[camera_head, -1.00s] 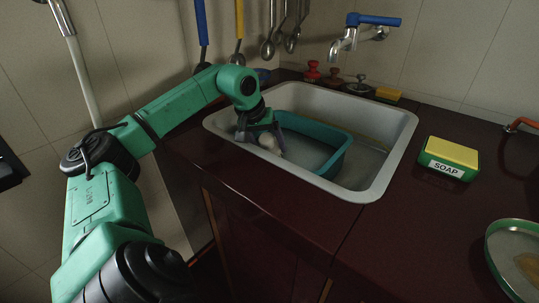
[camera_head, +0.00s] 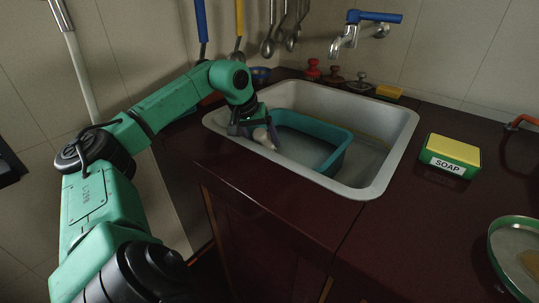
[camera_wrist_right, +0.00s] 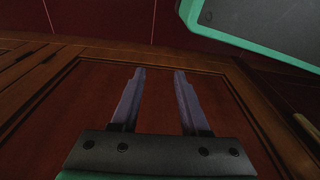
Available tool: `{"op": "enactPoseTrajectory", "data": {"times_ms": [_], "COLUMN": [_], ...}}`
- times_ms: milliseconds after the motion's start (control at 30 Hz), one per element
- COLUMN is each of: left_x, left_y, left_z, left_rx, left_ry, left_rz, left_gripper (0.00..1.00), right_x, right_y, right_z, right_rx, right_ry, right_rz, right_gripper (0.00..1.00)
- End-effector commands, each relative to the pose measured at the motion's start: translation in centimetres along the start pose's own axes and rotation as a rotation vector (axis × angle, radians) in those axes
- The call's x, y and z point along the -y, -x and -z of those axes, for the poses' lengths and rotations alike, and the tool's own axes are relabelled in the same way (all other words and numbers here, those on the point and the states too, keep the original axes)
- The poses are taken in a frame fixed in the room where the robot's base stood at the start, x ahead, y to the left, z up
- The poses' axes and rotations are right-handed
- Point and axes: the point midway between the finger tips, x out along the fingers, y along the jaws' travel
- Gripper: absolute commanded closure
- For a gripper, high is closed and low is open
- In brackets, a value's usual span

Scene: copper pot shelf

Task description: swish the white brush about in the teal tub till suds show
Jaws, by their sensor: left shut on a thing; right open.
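The teal tub (camera_head: 340,158) sits inside the sink, and its inside looks plain grey. My left gripper (camera_head: 264,133) is at the tub's left end, shut on a pale thing, which I take to be the white brush (camera_head: 262,138). Only a small part of the brush shows; the fingers hide the rest, and I cannot tell whether its tip touches the tub's bottom. My right gripper (camera_wrist_right: 158,74) shows only in the right wrist view, open and empty, in front of a red-brown cabinet door.
The sink's pale rim (camera_head: 372,192) surrounds the tub. A tap (camera_head: 345,42) hangs over the back. A yellow and green soap box (camera_head: 450,157) and a green-rimmed round dish (camera_head: 515,255) stand on the dark counter at right. Ladles (camera_head: 270,45) hang behind.

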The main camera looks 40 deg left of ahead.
Motion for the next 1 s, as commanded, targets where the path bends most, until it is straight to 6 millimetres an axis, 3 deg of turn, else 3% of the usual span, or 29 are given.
{"op": "enactPoseTrajectory", "data": {"times_ms": [300, 1000], "left_x": [-2.2, -1.0], "left_y": [0.0, -0.1], "left_z": [-1.3, -0.6], "left_rx": [0.001, 0.000], "left_ry": [-0.002, -0.001], "left_rz": [0.000, 0.000], "left_gripper": [0.65, 0.65], "right_x": [0.0, 0.0], "right_y": [1.4, 0.7], "right_z": [0.2, 0.1], "right_rx": [0.000, 0.001], "right_ry": [0.000, 0.000], "right_rz": [0.000, 0.000], "right_gripper": [0.55, 0.55]}}
